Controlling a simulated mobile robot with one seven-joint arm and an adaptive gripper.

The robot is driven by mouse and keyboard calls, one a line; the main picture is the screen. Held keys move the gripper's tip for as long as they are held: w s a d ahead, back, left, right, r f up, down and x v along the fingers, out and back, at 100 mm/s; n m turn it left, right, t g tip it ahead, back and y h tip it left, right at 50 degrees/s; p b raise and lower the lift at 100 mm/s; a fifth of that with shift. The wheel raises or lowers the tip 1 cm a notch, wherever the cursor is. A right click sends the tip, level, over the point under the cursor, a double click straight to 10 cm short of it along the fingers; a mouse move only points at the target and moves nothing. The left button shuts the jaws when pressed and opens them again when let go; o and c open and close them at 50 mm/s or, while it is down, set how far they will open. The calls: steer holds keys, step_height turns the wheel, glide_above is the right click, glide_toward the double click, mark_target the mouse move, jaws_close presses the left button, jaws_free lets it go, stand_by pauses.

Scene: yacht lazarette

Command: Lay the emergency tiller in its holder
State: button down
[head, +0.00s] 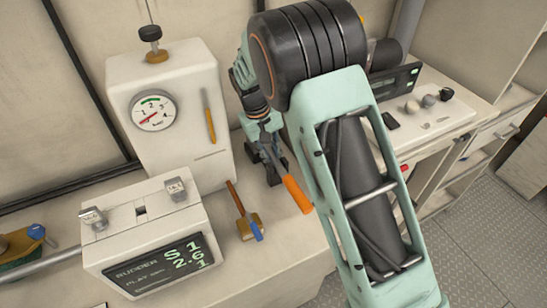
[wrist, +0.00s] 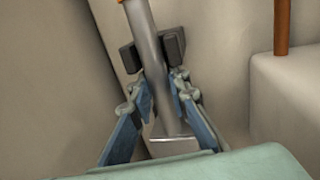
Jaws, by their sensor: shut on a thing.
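The emergency tiller is a grey metal bar with an orange grip (head: 298,195). In the wrist view its metal bar (wrist: 147,45) runs between my fingers, with the orange at the top edge and a wider metal end near the palm. My gripper (wrist: 158,62) is shut on the bar; in the head view it is partly hidden behind my arm, above the counter right of the gauge cabinet. Two metal brackets, a left one (head: 93,218) and a right one (head: 176,189), stand on a white rudder display box (head: 125,230). They look like the holder and are empty.
The white gauge cabinet (head: 160,75) stands behind the display box. Loose small items lie on the right-hand worktop (head: 455,115).

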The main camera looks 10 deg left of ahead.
steer(key=c, duration=1.8)
jaws_free()
steer(key=shift+c, duration=0.2)
steer(key=v, duration=1.2)
steer(key=shift+p, duration=0.4)
steer(key=shift+d+r, duration=0.1)
steer(key=shift+r, duration=0.1)
